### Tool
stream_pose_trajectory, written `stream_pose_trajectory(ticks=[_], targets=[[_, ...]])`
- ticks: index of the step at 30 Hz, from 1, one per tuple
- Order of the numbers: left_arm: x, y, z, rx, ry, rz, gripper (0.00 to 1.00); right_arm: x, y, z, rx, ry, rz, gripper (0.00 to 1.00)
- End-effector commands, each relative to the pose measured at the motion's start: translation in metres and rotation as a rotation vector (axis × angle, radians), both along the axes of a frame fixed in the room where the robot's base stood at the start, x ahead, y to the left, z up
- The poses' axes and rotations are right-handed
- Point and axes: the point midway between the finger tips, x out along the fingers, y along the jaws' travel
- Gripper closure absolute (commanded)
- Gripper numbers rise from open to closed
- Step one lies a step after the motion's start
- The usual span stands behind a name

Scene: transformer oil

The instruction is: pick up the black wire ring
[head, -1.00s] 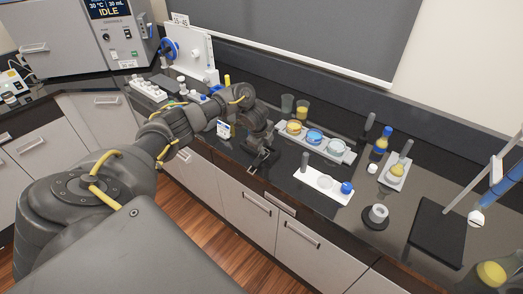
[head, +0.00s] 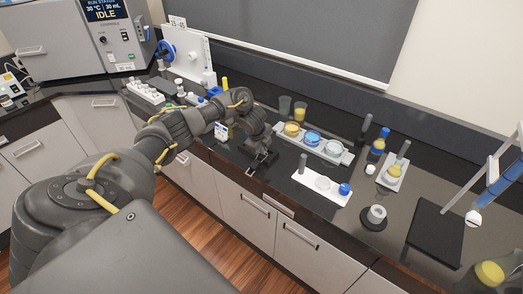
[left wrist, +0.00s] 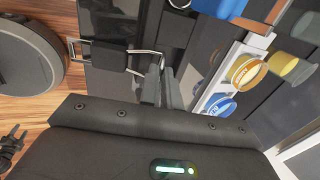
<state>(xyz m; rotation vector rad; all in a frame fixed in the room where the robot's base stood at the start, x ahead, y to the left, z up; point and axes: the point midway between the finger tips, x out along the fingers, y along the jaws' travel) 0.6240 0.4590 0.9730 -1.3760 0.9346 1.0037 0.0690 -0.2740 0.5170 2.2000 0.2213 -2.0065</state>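My left gripper (head: 262,158) is low over the front edge of the dark counter. In the left wrist view its two narrow fingers (left wrist: 161,88) stand close together with a thin gap. A bent, pale-edged wire loop (left wrist: 145,54) shows at the fingertips, beside a dark block (left wrist: 108,56). This may be the black wire ring, but I cannot tell for certain, nor whether the fingers grip it. In the head view the ring is not distinct against the dark gripper and counter. My right gripper is not in view.
A white tray (head: 312,182) with a blue-capped item lies right of the gripper. Behind it stands a rack of coloured dishes (head: 335,152). A grey cup (head: 376,213) on a dark base and a black plate (head: 434,236) are farther right. Drawers (head: 243,207) lie below.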

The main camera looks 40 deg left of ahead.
Motion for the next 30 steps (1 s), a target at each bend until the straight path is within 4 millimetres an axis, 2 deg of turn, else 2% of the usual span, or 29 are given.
stream_pose_trajectory(ticks=[5, 9, 12, 18, 25, 30], targets=[[0.001, 0.000, 0.013, -0.001, -0.003, 0.000, 1.00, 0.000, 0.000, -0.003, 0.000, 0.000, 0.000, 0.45], [-0.001, -0.001, 0.033, 0.000, -0.003, -0.002, 1.00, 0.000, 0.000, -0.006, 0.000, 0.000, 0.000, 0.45], [-0.015, -0.005, 0.048, 0.002, -0.004, -0.005, 1.00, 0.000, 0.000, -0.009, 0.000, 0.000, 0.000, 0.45], [-0.047, -0.015, 0.097, 0.005, -0.004, -0.005, 1.00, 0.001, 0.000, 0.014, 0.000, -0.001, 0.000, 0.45], [-0.091, -0.032, 0.112, 0.003, -0.001, -0.004, 1.00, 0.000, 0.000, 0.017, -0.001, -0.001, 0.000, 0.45], [-0.114, -0.041, 0.123, 0.001, -0.002, -0.003, 1.00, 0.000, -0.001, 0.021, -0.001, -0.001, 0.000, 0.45]])
